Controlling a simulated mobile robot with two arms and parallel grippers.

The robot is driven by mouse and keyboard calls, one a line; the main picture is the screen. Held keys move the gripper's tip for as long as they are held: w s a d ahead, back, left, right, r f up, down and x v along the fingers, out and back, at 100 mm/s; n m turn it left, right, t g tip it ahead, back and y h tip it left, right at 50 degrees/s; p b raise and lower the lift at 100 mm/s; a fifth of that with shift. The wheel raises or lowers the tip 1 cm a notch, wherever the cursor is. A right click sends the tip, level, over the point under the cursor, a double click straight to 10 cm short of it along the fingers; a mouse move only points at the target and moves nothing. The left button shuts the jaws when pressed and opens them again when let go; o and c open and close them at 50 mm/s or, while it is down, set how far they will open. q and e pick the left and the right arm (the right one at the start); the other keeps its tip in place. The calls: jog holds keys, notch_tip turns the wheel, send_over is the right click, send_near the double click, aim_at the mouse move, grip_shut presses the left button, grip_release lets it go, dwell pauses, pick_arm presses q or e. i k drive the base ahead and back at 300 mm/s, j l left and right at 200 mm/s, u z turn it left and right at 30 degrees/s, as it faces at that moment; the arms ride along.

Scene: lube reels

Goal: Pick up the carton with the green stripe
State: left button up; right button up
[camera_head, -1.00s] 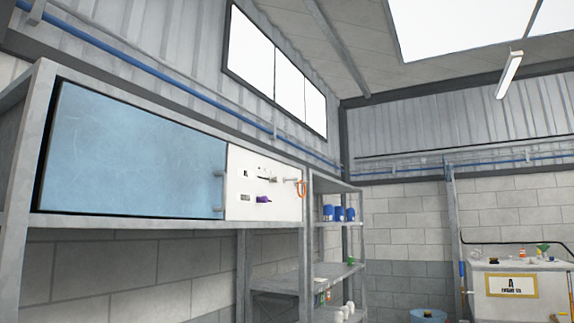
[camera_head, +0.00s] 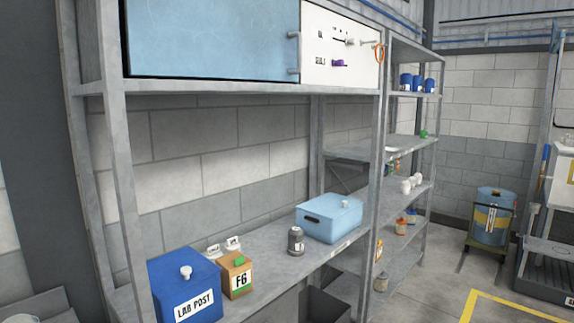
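Small cartons with touches of green and red (camera_head: 393,166) stand on the rack further right, partly hidden behind the upright and too small to make out. Neither of my grippers is in view.
The blue LAB POST box (camera_head: 184,287), a dark canister (camera_head: 296,241) and a light blue bin (camera_head: 330,217) stand on the bench shelf (camera_head: 268,262). The rack (camera_head: 410,196) holds white and orange containers. A blue drum (camera_head: 492,217) stands on the floor, with clear floor before it.

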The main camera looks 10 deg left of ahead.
aim_at(236, 283)
jog(key=i+l+u, duration=0.1)
jog(key=u, duration=0.3)
jog(key=i+l+u, duration=0.15)
jog(key=i+u, duration=0.15)
jog(key=u, duration=0.15)
